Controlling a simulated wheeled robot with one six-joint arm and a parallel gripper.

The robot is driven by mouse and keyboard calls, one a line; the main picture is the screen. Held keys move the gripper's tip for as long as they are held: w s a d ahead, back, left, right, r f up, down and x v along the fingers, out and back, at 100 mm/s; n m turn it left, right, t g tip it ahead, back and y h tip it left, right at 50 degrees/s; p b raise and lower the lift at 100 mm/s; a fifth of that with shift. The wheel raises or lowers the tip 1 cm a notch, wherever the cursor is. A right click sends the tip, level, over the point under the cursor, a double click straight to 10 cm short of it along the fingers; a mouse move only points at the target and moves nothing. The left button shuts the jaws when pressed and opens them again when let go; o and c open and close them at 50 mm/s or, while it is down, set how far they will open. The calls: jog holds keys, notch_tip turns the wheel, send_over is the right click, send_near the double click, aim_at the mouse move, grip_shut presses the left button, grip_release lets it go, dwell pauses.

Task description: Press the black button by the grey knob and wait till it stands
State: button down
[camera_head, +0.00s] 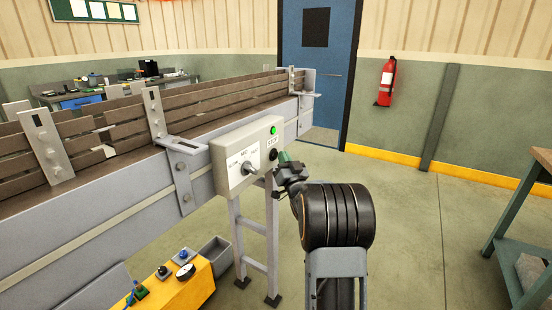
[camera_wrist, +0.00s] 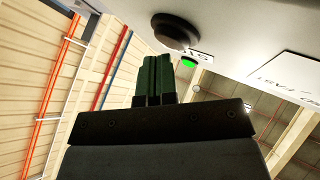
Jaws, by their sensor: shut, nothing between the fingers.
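The fingertips look apart from the button.
A yellow box (camera_head: 185,290) with small controls and a grey bin (camera_head: 215,255) sit below. A green-framed table (camera_head: 510,225) stands at the right. Floor between is clear.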

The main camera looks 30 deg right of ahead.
jog(key=shift+w+a+b, duration=0.2)
jog(key=shift+w+b, duration=0.15)
dwell(0.8)
jog(key=shift+s+d, duration=0.1)
dwell(0.3)
jog(key=shift+s+d+b, duration=0.3)
jog(key=shift+s+b, duration=0.2)
jog(key=shift+s, duration=0.15)
jog(key=s+d+b, duration=0.1)
jog(key=s, duration=0.1)
jog(key=s+d+b, duration=0.1)
jog(key=s, duration=0.1)
jog(key=shift+s+d, duration=0.2)
dwell(1.0)
